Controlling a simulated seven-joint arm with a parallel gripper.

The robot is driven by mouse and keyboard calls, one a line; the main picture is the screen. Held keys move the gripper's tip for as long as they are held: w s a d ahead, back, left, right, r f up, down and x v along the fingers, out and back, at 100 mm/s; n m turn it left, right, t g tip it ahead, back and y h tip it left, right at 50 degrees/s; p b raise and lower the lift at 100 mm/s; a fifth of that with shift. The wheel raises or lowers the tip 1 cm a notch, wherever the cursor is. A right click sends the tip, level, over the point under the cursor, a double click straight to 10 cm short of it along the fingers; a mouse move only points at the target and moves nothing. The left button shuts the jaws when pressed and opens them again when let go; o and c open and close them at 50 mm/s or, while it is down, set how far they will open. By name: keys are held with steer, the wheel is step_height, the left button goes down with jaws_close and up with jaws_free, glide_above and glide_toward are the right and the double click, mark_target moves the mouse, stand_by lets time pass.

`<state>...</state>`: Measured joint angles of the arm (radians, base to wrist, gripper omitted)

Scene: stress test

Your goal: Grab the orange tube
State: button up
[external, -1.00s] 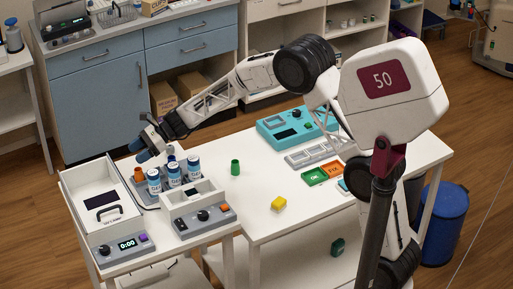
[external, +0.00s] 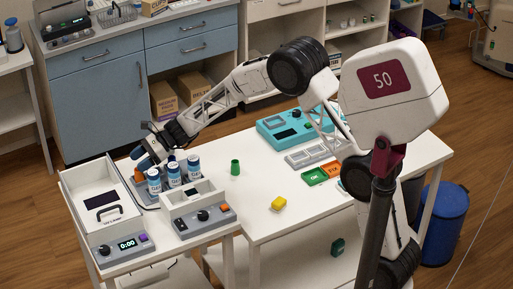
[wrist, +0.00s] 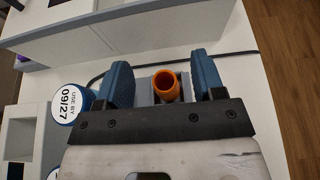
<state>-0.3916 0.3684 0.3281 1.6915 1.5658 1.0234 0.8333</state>
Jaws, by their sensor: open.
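The orange tube (external: 139,174) stands at the back left of a grey rack, beside the blue-and-white bottles. In the wrist view the orange tube (wrist: 167,86) shows its open round top between the two blue fingers of my gripper (wrist: 163,82). The fingers are apart, with a gap on each side of the tube. In the external view my gripper (external: 146,153) is above and just behind the tube, and partly hides it. I cannot tell how far down the fingers reach along the tube.
Several blue-and-white bottles (external: 173,174) stand close beside the tube. One bottle cap (wrist: 70,103) is right by my left finger in the wrist view. A white box with a handle (external: 101,199) is to the left.

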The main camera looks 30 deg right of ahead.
mark_target(135, 171)
steer(key=shift+f, duration=0.75)
step_height(135, 171, down, 2)
steer(key=shift+f, duration=0.1)
steer(key=shift+x, duration=0.95)
steer(key=shift+a, duration=0.5)
steer(key=c, duration=1)
